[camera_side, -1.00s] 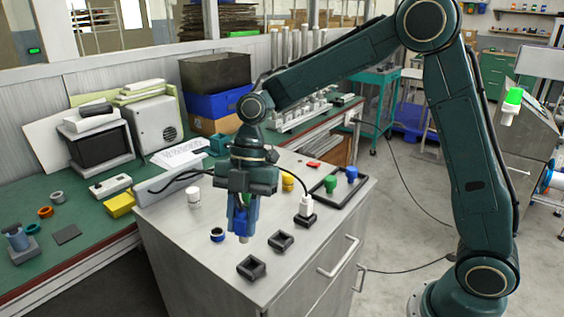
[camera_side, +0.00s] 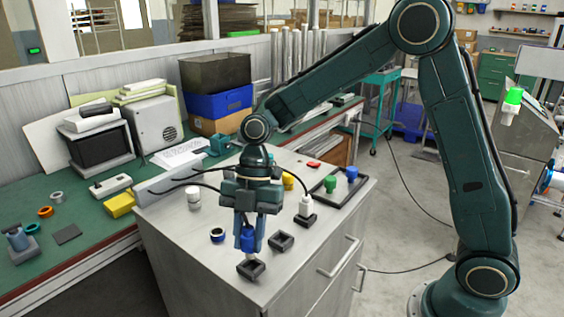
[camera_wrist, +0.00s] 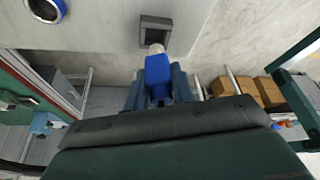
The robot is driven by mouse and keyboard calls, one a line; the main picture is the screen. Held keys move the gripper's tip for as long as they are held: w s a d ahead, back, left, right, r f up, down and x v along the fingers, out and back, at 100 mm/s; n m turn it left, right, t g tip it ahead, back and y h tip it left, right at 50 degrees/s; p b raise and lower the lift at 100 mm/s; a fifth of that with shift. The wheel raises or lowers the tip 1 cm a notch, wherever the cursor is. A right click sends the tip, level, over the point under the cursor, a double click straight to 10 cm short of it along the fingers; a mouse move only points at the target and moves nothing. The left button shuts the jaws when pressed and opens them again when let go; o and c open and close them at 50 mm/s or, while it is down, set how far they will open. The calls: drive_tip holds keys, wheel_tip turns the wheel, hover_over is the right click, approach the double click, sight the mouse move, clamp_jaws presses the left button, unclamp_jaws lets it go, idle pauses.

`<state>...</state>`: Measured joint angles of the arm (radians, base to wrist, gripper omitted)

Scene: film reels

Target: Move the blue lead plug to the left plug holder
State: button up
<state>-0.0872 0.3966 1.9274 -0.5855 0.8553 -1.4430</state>
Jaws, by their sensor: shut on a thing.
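My gripper (camera_side: 249,246) points down and is shut on the blue lead plug (camera_side: 248,236), which hangs between the fingers with its pale tip down. The left plug holder (camera_side: 253,272) is a dark square frame on the cabinet top, directly below the plug in the side view. The tip overlaps the holder's back edge there; I cannot tell if it touches. In the wrist view the blue plug (camera_wrist: 158,72) sits between the fingers, and its tip overlaps the near edge of the holder (camera_wrist: 147,24).
An empty middle holder (camera_side: 281,243) is just right of my gripper. A white plug (camera_side: 306,206) stands in the right holder. A blue-rimmed ring (camera_side: 217,236) and a white cylinder (camera_side: 193,197) are to the left. A black tray (camera_side: 340,200) carries green and blue plugs.

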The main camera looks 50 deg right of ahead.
sight(250, 250)
drive_tip(key=shift+f, duration=1.35)
drive_tip(key=shift+f, duration=0.6)
idle(0.7)
drive_tip(key=o, duration=0.7)
drive_tip(key=v, duration=1.1)
idle(0.9)
drive_tip(key=shift+d, duration=0.1)
